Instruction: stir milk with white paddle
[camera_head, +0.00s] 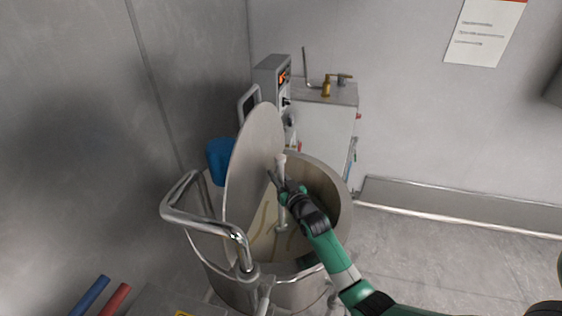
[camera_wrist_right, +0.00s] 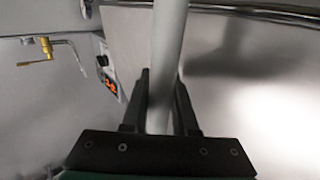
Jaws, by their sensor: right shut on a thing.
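A large round steel vat (camera_head: 338,190) stands in the middle of the head view with its half lid (camera_head: 252,155) tilted up. Pale milk (camera_head: 262,228) shows inside it. The white paddle (camera_head: 281,168) stands nearly upright in the vat, its lower end down at the milk. My right gripper (camera_head: 280,188) is over the vat opening and is shut on the paddle's shaft. In the right wrist view the white shaft (camera_wrist_right: 168,60) runs between the two black fingers (camera_wrist_right: 160,105). My left gripper is not in view.
A steel tube handle (camera_head: 205,222) rises at the vat's front left. A blue container (camera_head: 219,160) is behind the lid. A control box with a lit display (camera_head: 275,75) and a metal cabinet with a brass valve (camera_head: 326,87) stand behind. Open floor (camera_head: 430,250) lies to the right.

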